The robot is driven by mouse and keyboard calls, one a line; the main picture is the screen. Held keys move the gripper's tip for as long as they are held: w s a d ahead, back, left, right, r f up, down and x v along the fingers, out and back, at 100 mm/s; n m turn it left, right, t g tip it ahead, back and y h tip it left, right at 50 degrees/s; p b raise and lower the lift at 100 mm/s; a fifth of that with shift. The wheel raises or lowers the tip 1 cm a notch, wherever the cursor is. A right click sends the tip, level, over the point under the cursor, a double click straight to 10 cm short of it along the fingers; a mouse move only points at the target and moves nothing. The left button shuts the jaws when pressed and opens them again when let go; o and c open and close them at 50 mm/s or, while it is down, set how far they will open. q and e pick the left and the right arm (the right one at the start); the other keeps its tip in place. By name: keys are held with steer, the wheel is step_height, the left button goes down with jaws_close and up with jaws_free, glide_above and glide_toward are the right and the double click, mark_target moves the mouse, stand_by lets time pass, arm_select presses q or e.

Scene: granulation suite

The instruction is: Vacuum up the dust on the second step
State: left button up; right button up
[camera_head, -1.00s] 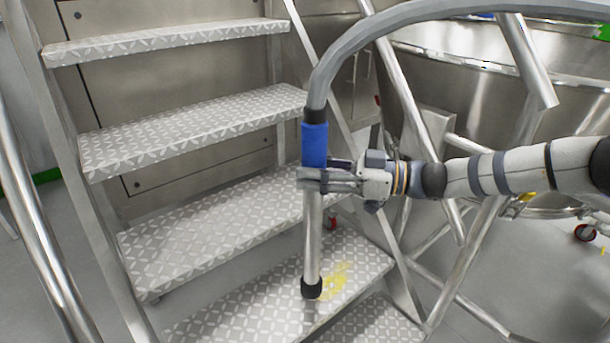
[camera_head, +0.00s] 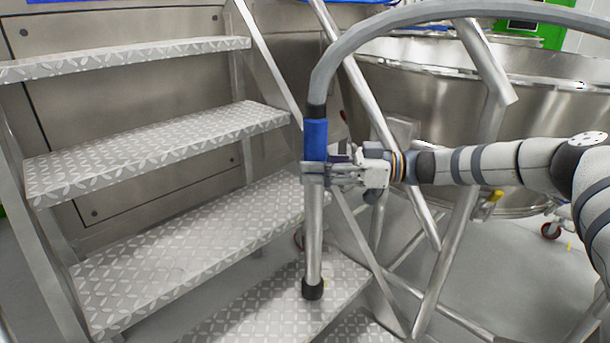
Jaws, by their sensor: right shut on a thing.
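My right gripper (camera_head: 318,174) is shut around the vacuum wand just below its blue grip (camera_head: 315,140). The metal wand (camera_head: 314,235) hangs nearly upright, and a grey hose (camera_head: 400,20) arches from its top to the right. Its black nozzle (camera_head: 313,289) is at the patterned step (camera_head: 245,318), the second-lowest one visible; whether it touches the tread I cannot tell. My left gripper is not in view.
More patterned steps (camera_head: 170,250) rise at the left. The slanted metal handrail (camera_head: 375,125) stands behind the wand and right gripper. A large steel vessel (camera_head: 440,105) on casters fills the right background. Grey floor (camera_head: 455,285) is open at lower right.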

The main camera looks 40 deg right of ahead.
arm_select(q)
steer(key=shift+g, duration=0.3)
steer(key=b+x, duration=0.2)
steer(key=b, duration=0.1)
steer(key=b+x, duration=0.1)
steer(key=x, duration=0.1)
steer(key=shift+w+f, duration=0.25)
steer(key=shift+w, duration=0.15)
arm_select(e)
steer(key=d, duration=0.5)
steer(key=shift+w+d+r, duration=0.15)
steer(key=shift+w+d, duration=0.1)
steer(key=shift+w, duration=0.15)
arm_select(q)
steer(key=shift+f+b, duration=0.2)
steer(key=shift+b, duration=0.2)
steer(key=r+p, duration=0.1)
steer(key=p, duration=0.1)
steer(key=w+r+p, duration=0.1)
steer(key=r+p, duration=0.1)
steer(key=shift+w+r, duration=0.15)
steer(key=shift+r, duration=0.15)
arm_select(e)
step_height(320, 180, up, 8)
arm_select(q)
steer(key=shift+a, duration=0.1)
